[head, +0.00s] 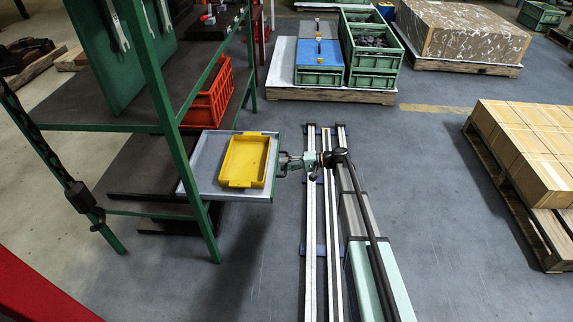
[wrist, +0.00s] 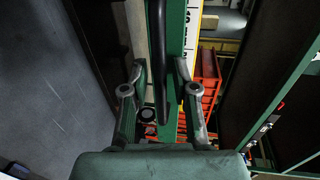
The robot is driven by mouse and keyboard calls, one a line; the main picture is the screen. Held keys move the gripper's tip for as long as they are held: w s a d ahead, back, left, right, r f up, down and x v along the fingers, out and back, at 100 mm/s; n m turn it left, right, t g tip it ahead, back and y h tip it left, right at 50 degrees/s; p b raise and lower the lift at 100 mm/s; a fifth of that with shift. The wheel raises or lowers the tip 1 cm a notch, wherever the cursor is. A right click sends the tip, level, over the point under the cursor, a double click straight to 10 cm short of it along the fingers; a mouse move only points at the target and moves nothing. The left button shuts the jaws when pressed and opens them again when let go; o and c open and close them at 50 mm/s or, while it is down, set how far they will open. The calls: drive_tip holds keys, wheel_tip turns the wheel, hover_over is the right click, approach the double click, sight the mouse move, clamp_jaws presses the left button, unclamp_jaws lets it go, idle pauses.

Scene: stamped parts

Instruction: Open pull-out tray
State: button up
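The pull-out tray (head: 206,155) is a shallow grey tray with a green front edge. In the head view it sticks out well to the right of the green rack, and a yellow bin (head: 245,160) sits in it. My gripper (head: 284,163) is at the tray's right-hand front edge. In the wrist view my gripper (wrist: 160,68) has its fingers spread on either side of a dark bar handle (wrist: 155,60) in front of the green tray edge. Gaps show between the fingertips and the handle, so the gripper looks open around it.
A red crate (head: 208,99) stands on the rack behind the tray. My rail track runs along the floor to the right. Stacked green crates (head: 370,48) stand on a pallet behind, and boxes (head: 530,140) on a pallet at right. Floor between is clear.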

drive_tip(key=shift+d, duration=0.1)
drive_tip(key=v, duration=1.2)
drive_tip(key=shift+r, duration=0.1)
idle(0.3)
